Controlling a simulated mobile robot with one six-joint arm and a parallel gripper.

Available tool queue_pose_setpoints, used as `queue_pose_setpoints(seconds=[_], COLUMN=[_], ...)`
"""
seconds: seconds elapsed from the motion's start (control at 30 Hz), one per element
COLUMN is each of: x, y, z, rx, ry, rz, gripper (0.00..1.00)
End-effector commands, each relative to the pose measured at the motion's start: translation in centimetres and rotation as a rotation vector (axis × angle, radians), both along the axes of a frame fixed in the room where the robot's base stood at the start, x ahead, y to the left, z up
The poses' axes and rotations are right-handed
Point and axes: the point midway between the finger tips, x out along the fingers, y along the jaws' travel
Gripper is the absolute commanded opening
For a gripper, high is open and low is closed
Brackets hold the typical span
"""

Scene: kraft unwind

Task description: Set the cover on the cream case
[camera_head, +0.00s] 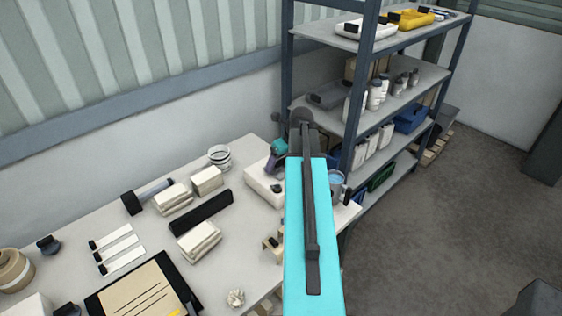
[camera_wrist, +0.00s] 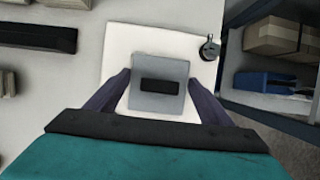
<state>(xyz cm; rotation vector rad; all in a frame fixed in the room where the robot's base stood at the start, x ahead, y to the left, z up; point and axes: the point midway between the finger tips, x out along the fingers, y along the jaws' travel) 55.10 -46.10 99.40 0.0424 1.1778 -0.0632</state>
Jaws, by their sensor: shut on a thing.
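My gripper (camera_wrist: 158,97) is shut on a grey square cover (camera_wrist: 140,102) with a black handle, in the middle of the wrist view. The cream case (camera_wrist: 116,42) lies below it as a pale block, reaching out past the cover on several sides. Whether the cover touches the case or hangs just above it, I cannot tell. In the head view the cream case (camera_head: 257,178) stands at the table's right end. My teal gripper (camera_head: 277,154) is over it there, and my cyan arm hides part of the area to the right.
A cup with a blue inside (camera_head: 337,181) stands right of the case, beside my arm. A long black bar (camera_head: 201,211) and cream blocks (camera_head: 207,180) lie to the left. The blue-framed shelf rack (camera_head: 357,95) stands close at the right.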

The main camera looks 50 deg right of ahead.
Motion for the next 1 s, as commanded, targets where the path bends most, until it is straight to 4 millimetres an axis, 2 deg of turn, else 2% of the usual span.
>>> queue_pose_setpoints(seconds=[0.07,0.1,0.2,0.23,0.67,1.0], x=[0.0,0.0,0.0,0.0,-0.1,-1.0], y=[0.0,0.0,0.0,0.0,0.0,0.0], z=[0.0,0.0,0.0,0.0,0.1,2.2], rx=[0.000,0.000,0.000,0.000,0.000,-0.002], ry=[0.000,-0.001,-0.001,0.000,0.000,-0.002], rz=[0.000,0.000,0.000,0.000,0.000,-0.001], gripper=[0.52,0.78,0.95,0.96,0.96,0.96])
